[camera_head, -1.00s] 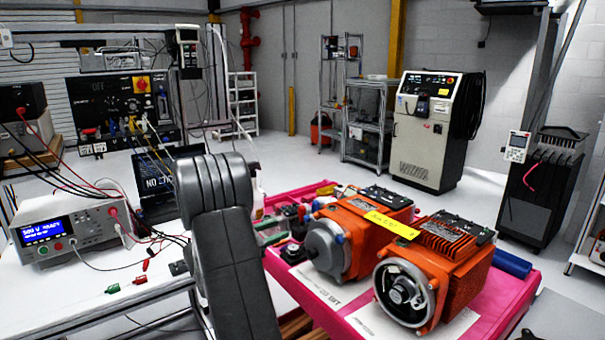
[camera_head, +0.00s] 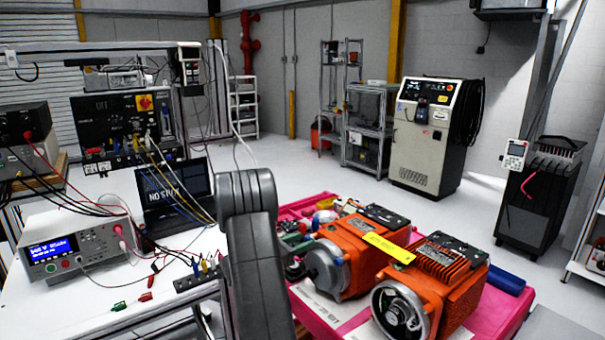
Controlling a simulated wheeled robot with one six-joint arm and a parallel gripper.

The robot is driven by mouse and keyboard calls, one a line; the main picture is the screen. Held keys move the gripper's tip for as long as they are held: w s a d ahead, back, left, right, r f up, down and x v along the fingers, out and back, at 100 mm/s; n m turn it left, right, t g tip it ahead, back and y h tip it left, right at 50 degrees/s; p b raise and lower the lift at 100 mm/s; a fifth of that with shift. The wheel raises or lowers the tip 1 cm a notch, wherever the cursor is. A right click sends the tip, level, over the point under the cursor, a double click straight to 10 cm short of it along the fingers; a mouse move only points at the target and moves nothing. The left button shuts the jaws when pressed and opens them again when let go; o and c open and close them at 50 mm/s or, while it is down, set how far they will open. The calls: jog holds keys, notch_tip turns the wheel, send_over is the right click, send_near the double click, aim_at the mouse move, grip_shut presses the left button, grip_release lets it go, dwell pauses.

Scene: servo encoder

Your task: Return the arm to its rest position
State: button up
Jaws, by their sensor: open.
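My arm's dark grey links rise from the bottom edge, just left of the pink cart, in the head view. My gripper is not visible in this frame, so its fingers and anything near them cannot be seen. The arm partly covers the left edge of the pink cart and the right end of the white bench.
Two orange motors (camera_head: 345,250) and (camera_head: 450,285) sit on the pink cart (camera_head: 506,317). The white bench (camera_head: 95,300) holds a meter (camera_head: 78,245), a laptop (camera_head: 172,190) and loose leads. A control cabinet (camera_head: 428,135) stands behind. Grey floor between is clear.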

jog(key=shift+r+n+p, duration=0.2)
jog(key=shift+n+p, duration=1)
jog(key=shift+p, duration=1.35)
